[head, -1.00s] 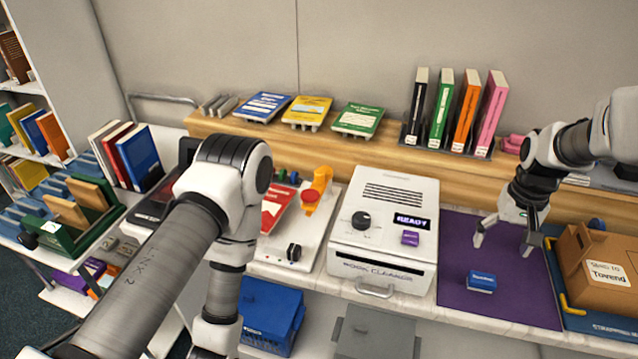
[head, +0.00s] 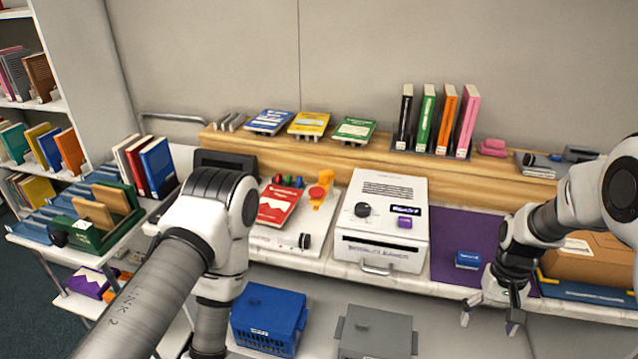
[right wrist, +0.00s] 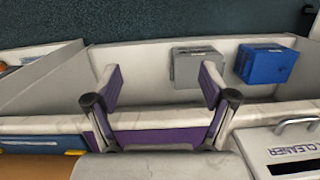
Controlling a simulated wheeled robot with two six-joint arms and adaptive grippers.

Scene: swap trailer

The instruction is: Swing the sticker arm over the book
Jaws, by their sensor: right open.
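The sticker arm (head: 321,190) is orange-yellow with a red knob. It stands at the back right of a white station (head: 268,235) in the head view. A red book (head: 278,205) lies on that station, left of the arm, and the arm appears to stand beside it rather than over it. My right gripper (head: 489,320) is open and empty, by the counter's front edge at the lower right, well away from the sticker arm. In the right wrist view its spread fingers (right wrist: 160,80) have nothing between them. My left gripper is out of view.
The white book cleaner (head: 380,225) stands between the station and the purple mat (head: 450,232), which carries a small blue block (head: 467,260). A brown box (head: 585,258) is at the right. Blue (head: 268,318) and grey (head: 376,333) bins sit below. My left arm crosses before the station.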

